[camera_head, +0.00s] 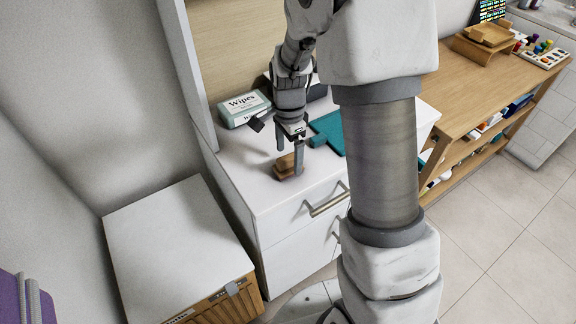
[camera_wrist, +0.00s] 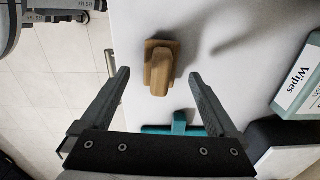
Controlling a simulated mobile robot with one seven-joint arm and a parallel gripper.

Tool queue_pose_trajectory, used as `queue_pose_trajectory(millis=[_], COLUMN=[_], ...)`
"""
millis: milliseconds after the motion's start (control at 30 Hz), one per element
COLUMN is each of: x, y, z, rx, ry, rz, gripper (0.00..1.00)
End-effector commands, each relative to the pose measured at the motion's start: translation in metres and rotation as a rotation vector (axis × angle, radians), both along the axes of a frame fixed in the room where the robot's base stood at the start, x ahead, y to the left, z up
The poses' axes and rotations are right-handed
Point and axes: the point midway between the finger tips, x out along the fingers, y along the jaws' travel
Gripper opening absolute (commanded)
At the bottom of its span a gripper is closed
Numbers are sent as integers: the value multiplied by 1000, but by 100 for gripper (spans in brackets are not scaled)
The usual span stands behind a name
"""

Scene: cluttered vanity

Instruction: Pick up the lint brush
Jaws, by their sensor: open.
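The lint brush appears to be the small light-brown wooden piece with a raised grip (camera_head: 285,168), lying near the front edge of the white vanity top. It also shows in the wrist view (camera_wrist: 160,68), ahead and between the lines of my two fingers. My gripper (camera_head: 289,160) points down over it, and one finger covers part of the brush in the head view. In the wrist view my gripper (camera_wrist: 159,75) is open, with a fingertip on each side of the brush and a visible gap to both. How far the tips are above the top is unclear.
A box of wipes (camera_head: 245,107) stands at the back left, with a dark object beside it. A flat teal item (camera_head: 328,131) lies right of the brush. A drawer handle (camera_head: 326,199) sticks out below the front edge. White surface around the brush is clear.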

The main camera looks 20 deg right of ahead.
Motion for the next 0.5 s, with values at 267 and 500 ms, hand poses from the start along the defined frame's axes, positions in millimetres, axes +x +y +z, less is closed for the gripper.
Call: queue_pose_trajectory(millis=[267,500], x=[0,0], y=[2,2], z=[-35,-35], rx=[0,0], ry=[2,1], rz=[0,0], gripper=[95,95])
